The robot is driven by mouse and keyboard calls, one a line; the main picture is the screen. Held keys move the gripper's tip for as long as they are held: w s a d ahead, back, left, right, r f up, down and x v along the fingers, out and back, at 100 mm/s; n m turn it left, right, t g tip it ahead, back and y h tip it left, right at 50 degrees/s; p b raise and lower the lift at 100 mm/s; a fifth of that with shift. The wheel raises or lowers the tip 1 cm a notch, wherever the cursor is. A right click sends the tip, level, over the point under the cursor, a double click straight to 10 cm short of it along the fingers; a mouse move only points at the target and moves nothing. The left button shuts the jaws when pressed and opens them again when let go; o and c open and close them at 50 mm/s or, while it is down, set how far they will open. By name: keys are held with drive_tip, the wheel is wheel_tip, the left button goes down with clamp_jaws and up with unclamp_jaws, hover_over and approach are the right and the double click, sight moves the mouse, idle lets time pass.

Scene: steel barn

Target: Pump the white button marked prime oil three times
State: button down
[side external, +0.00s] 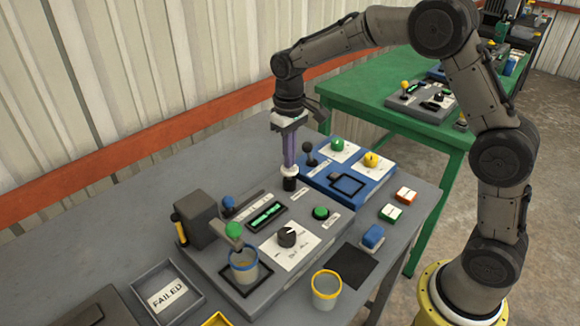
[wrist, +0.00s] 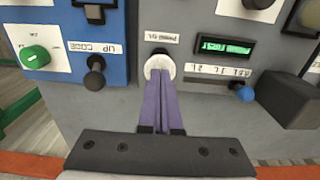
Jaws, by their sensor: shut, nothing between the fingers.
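The white button (wrist: 159,64) stands on the grey panel, beside a small label that appears upside down in the wrist view and seems to read prime oil. In the side view the button (side external: 290,171) shows as a white cap on a black base. My gripper (side external: 289,164) is shut, with its purple fingers pointing down at the cap. In the wrist view the closed fingertips (wrist: 160,72) overlap the cap and hide part of it. They seem to touch it, but I cannot tell how far it is pressed.
A blue panel (side external: 376,189) with a black joystick (side external: 309,151) stands close by. The grey panel also carries a green display (side external: 266,216), a black knob (side external: 287,236) and a green button (side external: 321,212). A cup (side external: 326,290) stands in front. The table's back left is clear.

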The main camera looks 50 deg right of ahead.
drive_tip(key=shift+r, duration=2.9)
drive_tip(key=s+r+t, duration=0.4)
drive_tip(key=s+r, duration=0.8)
drive_tip(key=s, duration=0.2)
drive_tip(key=s+f, duration=0.4)
drive_tip(key=s, duration=0.3)
drive_tip(key=s+f+t, duration=0.1)
drive_tip(key=s+f, duration=0.3)
drive_tip(key=s, duration=0.3)
drive_tip(key=shift+s+d+t, duration=0.25)
drive_tip(key=shift+s+t, duration=0.05)
